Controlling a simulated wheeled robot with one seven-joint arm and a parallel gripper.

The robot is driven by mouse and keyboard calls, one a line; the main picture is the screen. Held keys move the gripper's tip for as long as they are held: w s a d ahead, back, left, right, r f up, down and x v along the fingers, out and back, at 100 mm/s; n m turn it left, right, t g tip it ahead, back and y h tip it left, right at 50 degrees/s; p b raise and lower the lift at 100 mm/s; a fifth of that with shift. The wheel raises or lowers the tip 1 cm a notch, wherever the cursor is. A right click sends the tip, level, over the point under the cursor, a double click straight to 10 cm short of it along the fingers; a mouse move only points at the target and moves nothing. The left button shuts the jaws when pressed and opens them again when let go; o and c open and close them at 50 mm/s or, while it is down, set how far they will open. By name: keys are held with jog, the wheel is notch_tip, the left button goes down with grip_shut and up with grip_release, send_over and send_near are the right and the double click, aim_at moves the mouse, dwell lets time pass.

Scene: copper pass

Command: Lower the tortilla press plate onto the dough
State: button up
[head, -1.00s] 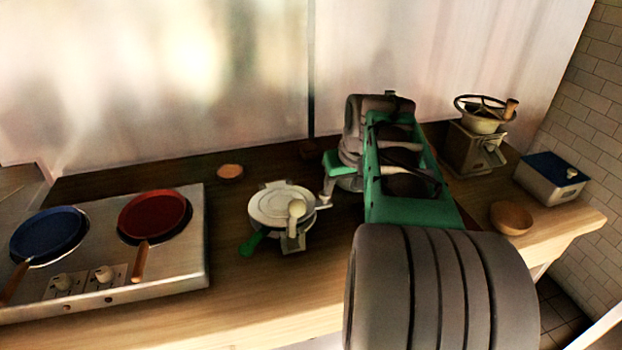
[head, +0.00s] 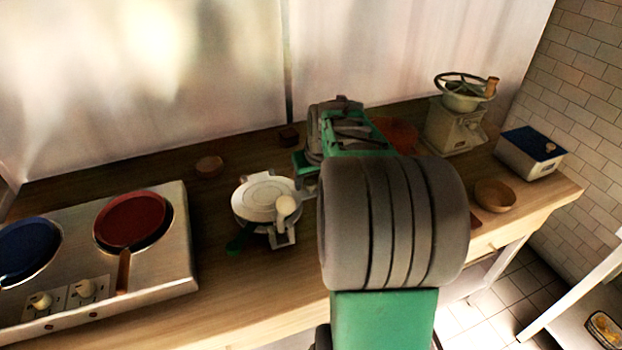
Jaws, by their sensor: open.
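The tortilla press (head: 254,208) stands on the counter right of the stove, with a pale round plate on top and a cream knob (head: 286,205) at its front right. The plate looks flat over the base. I cannot make out any dough. A green handle-like piece (head: 236,245) lies at its front left, in shadow. My gripper (head: 306,184) is just right of the press, partly hidden by my own green and grey arm. It is open, and I see nothing held in it. I cannot tell whether it touches the press.
The stove with a red pan (head: 130,220) and a blue pan (head: 25,248) is left. A small round brown piece (head: 209,166) lies behind the press. A grinder (head: 455,128), a wooden bowl (head: 494,194) and a blue-lidded box (head: 530,158) stand right. Counter front of the press is clear.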

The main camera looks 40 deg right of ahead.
jog(key=shift+c, duration=0.3)
grip_shut()
dwell(1.0)
